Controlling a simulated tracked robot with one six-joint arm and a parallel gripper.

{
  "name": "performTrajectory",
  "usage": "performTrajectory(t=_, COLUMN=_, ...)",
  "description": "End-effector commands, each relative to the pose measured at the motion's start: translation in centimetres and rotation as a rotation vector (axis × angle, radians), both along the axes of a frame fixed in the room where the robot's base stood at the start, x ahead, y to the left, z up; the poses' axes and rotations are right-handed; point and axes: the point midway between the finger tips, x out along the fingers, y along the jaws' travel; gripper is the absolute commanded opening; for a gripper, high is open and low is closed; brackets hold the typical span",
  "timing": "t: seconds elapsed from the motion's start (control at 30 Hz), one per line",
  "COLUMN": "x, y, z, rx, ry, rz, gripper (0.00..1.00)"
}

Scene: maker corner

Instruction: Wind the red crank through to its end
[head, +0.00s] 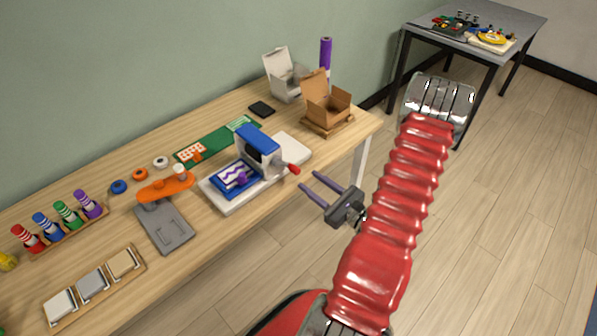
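The red crank (293,169) is a small red handle on the right side of a blue press-like machine (259,146). The machine stands on a white base (294,149) near the table's front edge. A blue sheet with a purple and white pattern (235,178) lies on the base, left of the machine. My gripper (314,182) is open and empty, its two dark fingers apart and pointing left toward the crank. It is in front and right of the crank, with a small gap between them in the picture.
An orange and grey lever tool (166,188) stands left of the machine. An open cardboard box (325,103) and a white box (284,74) sit behind right.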

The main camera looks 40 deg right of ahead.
Motion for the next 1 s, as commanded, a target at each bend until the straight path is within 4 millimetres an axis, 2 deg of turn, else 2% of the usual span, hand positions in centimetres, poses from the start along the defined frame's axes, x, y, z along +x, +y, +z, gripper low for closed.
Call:
performTrajectory(t=0.5, x=5.9, y=0.4, z=0.0, rx=0.000, ry=-0.001, rz=0.003, gripper=0.39)
performTrajectory(t=0.7, x=6.9, y=0.4, z=0.0, rx=0.000, ry=-0.001, rz=0.002, gripper=0.39)
performTrajectory(t=1.0, x=6.9, y=0.3, z=0.0, rx=0.000, ry=-0.001, rz=0.000, gripper=0.37)
